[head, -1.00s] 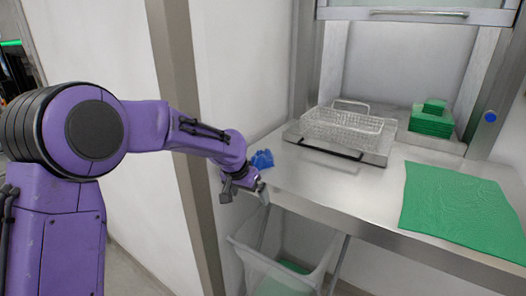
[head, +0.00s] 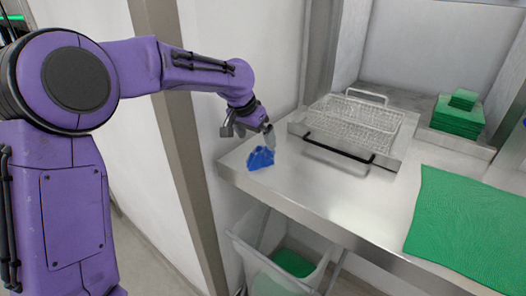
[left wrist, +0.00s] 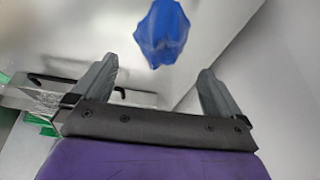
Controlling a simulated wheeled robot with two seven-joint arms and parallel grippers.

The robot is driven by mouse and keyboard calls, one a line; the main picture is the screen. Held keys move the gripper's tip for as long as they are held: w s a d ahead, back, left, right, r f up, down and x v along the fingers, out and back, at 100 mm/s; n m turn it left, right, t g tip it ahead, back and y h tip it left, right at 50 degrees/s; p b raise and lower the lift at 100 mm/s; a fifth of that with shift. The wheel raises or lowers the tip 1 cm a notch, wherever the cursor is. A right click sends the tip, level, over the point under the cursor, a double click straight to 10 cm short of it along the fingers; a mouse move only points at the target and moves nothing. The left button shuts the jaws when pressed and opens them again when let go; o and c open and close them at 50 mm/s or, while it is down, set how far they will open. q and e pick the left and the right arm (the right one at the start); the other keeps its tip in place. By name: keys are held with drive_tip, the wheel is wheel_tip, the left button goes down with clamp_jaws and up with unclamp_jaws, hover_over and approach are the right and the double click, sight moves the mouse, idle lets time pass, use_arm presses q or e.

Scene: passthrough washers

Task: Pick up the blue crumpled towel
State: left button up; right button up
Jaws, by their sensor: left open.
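The blue crumpled towel (head: 260,158) stands bunched up on the left end of the steel counter, near its front edge. It also shows in the left wrist view (left wrist: 162,34), beyond and between the fingertips. My left gripper (head: 268,136) is just above and behind the towel in the head view, apart from it as far as I can tell. In the left wrist view its two grey fingers (left wrist: 158,80) are spread wide with nothing between them. My right gripper is not in view.
A wire basket (head: 352,122) on a metal tray (head: 330,153) stands right of the towel. Stacked green cloths (head: 457,120) and a spread green cloth (head: 470,222) lie farther right. A lined bin (head: 250,248) is below the counter. A wall and post (head: 180,140) stand left.

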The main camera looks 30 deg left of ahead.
sight(259, 151)
use_arm(q)
drive_tip(key=shift+f, duration=0.45)
drive_tip(key=shift+w+f+p, duration=0.15)
drive_tip(key=shift+f+p, duration=0.15)
drive_tip(key=shift+f, duration=0.05)
drive_tip(key=p+x, duration=0.2)
drive_tip(key=x, duration=0.2)
drive_tip(key=shift+w+f, duration=0.15)
drive_tip(key=shift+f, duration=0.55)
drive_tip(key=c, duration=1)
drive_tip(key=shift+r, duration=0.1)
